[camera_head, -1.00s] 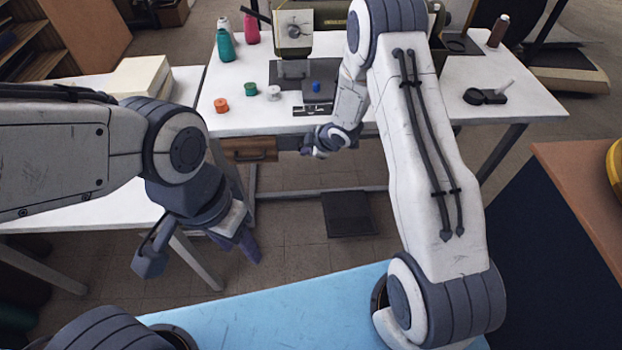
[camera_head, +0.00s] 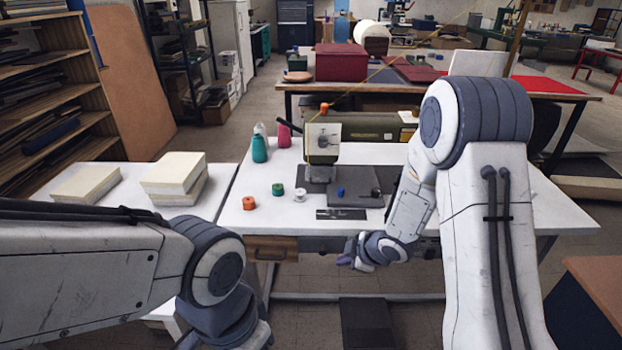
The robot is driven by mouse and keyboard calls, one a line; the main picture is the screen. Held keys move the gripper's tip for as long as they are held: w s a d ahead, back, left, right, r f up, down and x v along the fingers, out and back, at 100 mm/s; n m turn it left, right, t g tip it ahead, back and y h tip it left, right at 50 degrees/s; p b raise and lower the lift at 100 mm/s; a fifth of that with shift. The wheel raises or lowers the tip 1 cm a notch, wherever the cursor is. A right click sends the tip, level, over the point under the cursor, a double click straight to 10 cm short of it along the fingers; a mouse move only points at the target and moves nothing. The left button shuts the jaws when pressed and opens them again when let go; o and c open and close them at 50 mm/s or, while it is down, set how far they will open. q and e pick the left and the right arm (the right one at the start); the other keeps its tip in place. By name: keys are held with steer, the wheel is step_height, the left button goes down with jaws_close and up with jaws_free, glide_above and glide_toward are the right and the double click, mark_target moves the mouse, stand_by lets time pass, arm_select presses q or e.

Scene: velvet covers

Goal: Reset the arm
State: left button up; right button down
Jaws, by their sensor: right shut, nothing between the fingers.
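My right arm (camera_head: 490,230) comes in from the right, white with dark grey joints and black cables. It bends at the top, and its forearm reaches down and left. My right gripper (camera_head: 348,254) is shut and empty in front of the white sewing table's (camera_head: 250,218) front edge, near its drawer. My left arm (camera_head: 80,270) comes in from the left and bends down at a grey joint. Its gripper is cut off by the bottom edge of the view.
A green sewing machine (camera_head: 370,138) stands on the table, with thread spools (camera_head: 277,189) and teal and pink bottles (camera_head: 260,148). Stacked cream blocks (camera_head: 173,176) lie on a side table at left. A table with dark red boxes (camera_head: 341,62) stands behind. A brown surface (camera_head: 598,290) is at right.

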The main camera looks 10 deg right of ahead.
steer(key=s+a+r+m+g+h+p, duration=0.1)
steer(key=s+a+r+m+h+p, duration=0.2)
steer(key=r, duration=0.4)
steer(key=s+a+r+m+g+p, duration=0.1)
steer(key=s+a+r, duration=0.2)
steer(key=s+r, duration=0.3)
steer(key=s+a+r+m+g+p, duration=0.1)
steer(key=s+r, duration=0.3)
steer(key=s, duration=0.6)
steer(key=s+a+r+m+g+p, duration=0.1)
steer(key=s+a+r+m+g, duration=0.2)
steer(key=s, duration=0.7)
steer(key=shift+r, duration=0.5)
steer(key=shift+s, duration=0.1)
